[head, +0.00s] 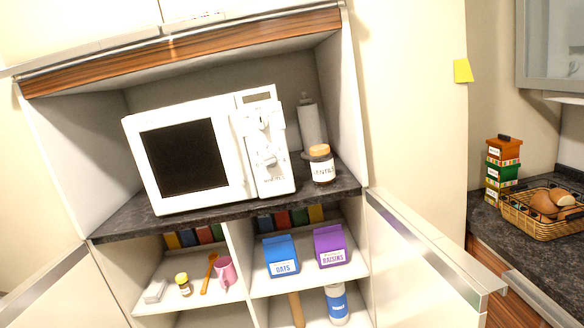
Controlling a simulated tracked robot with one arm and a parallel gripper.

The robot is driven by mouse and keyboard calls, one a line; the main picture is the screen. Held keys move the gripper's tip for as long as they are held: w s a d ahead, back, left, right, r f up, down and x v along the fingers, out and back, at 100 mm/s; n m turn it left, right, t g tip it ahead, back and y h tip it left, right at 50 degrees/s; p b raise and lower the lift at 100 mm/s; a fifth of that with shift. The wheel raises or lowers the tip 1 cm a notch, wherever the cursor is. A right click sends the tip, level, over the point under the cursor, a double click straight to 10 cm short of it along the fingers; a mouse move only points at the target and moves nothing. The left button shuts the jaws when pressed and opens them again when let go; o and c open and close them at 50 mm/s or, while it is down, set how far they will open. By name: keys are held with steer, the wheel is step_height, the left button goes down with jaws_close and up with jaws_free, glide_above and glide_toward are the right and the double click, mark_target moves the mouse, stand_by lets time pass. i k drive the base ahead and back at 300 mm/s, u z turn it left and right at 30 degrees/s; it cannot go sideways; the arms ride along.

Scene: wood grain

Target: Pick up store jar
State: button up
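A dark jar with an orange lid and a white label (322,172) stands upright on the dark counter of the cabinet niche, just right of the microwave. The label's print is too small to read surely. A much smaller jar with a yellow lid (184,285) stands on the lower left shelf. The frame does not show which of the two is called the store jar. I cannot make out my gripper in this view, and nothing touches either jar.
The white microwave (184,157) fills most of the niche. A paper towel roll (309,124) stands behind the orange-lidded jar. Below are a blue oats box (281,256), a purple raisins box (330,246) and a pink mug (225,271). An open cabinet door (425,265) juts out at right.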

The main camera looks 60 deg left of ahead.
mark_target(322, 167)
steer(key=u, duration=0.55)
steer(key=i, duration=1.3)
steer(key=u, duration=0.95)
steer(key=i, duration=0.65)
steer(key=u, duration=0.4)
